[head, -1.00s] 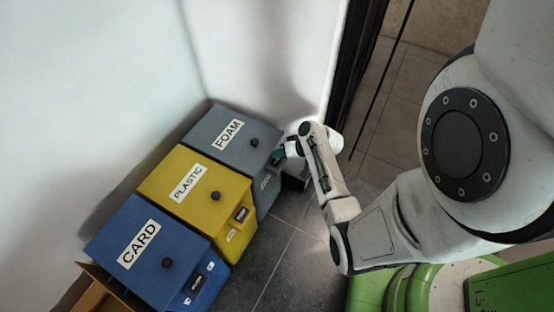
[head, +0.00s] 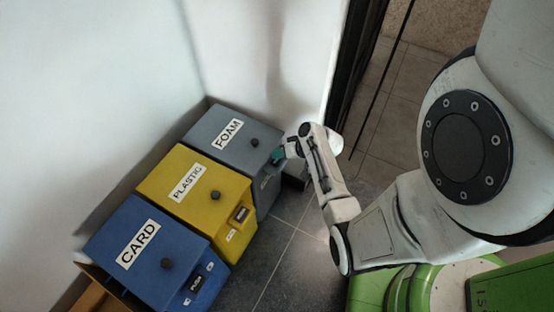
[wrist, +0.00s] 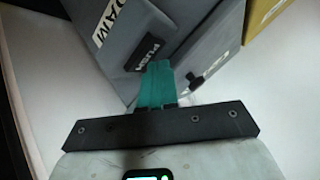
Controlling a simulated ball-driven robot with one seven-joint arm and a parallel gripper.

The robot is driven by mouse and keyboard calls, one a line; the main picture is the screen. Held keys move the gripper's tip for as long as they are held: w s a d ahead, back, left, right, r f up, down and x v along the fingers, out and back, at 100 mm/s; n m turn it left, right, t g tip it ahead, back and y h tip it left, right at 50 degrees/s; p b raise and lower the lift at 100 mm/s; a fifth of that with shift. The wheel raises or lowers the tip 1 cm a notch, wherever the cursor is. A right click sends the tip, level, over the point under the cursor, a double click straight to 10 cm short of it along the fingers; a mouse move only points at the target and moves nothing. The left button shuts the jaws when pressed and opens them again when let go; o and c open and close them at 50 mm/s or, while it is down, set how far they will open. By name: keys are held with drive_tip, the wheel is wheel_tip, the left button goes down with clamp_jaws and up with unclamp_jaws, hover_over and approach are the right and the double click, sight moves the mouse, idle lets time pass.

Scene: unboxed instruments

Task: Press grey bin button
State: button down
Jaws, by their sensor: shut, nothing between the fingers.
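The grey bin (head: 205,130), labelled FOAM, is the farthest of the row in the head view, and it fills the upper part of the wrist view (wrist: 120,25). Its dark button (wrist: 145,50), marked PUSH, is on the front of the bin. My gripper (head: 279,155) is at the front of this bin. In the wrist view its teal fingers (wrist: 157,72) are shut with nothing between them. Their tips are at the lower edge of the button and cover part of it. I cannot tell whether they touch it.
The yellow PLASTIC bin (head: 185,180) and the blue CARD bin (head: 165,235) stand beside the grey bin in a row. White walls (head: 110,90) close off the back and the far end. Dark floor tiles (head: 285,250) in front of the bins are clear.

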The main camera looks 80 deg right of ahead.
sight(280, 160)
drive_tip(key=shift+f+b, duration=0.35)
drive_tip(key=shift+f, duration=0.05)
idle(0.5)
drive_tip(key=shift+r, duration=0.1)
drive_tip(key=shift+r+p, duration=0.75)
drive_tip(key=shift+p, duration=0.05)
wheel_tip(280, 160, up, 5)
drive_tip(key=p, duration=0.4)
drive_tip(key=shift+p, duration=0.3)
idle(0.8)
